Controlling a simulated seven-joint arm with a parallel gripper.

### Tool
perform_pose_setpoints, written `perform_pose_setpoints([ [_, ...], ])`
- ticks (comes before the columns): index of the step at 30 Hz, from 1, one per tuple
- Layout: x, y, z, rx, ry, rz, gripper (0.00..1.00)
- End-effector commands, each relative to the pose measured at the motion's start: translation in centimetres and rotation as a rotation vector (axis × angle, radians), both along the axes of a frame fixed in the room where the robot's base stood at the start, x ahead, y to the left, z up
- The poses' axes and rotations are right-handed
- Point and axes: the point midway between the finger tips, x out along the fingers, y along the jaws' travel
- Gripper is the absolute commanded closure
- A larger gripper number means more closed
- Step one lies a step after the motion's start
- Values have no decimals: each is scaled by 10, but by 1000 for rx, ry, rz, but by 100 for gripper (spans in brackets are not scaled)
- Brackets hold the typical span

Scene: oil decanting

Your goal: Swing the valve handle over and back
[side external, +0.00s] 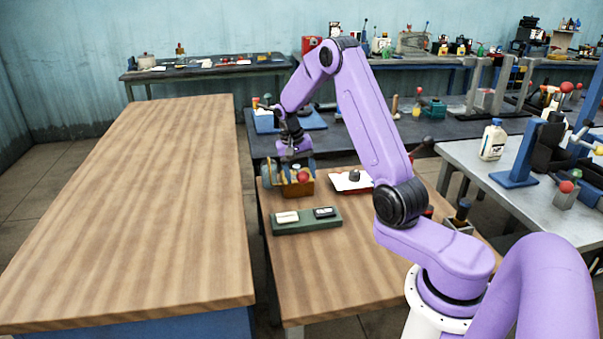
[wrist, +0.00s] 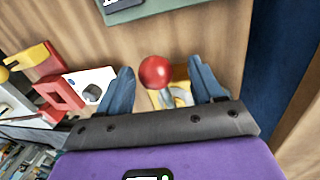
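The valve handle ends in a round red knob (wrist: 156,72), seen between my fingers in the wrist view. Below the knob is a metal fitting (wrist: 178,97) on a yellow-brown base. In the side view the red knob (side external: 303,177) shows above an orange-brown block (side external: 298,189) near the table's far left corner. My gripper (wrist: 160,66) is open, with one blue finger on each side of the knob and a visible gap on both sides. In the side view my gripper (side external: 298,172) points down over the block; its fingers partly hide the fitting.
A green tray (side external: 306,225) with a white and a black piece lies in front of the block. A red-and-white item (side external: 350,182) lies to its right. A large wooden table (side external: 150,200) stands at left, across a narrow gap. The front of my work table is clear.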

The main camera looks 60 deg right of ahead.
Motion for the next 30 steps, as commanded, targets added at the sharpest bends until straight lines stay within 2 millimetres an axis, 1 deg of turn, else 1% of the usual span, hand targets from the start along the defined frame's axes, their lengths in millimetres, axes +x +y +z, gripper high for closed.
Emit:
perform_pose_setpoints([
  [7,-2,-1,2,1,5,-5,34],
  [11,0,0,13,-1,2,-5,34],
  [14,3,3,30,-1,1,-5,34],
  [24,14,12,101,-2,-2,-3,34],
  [30,20,18,139,0,-2,-2,34],
])
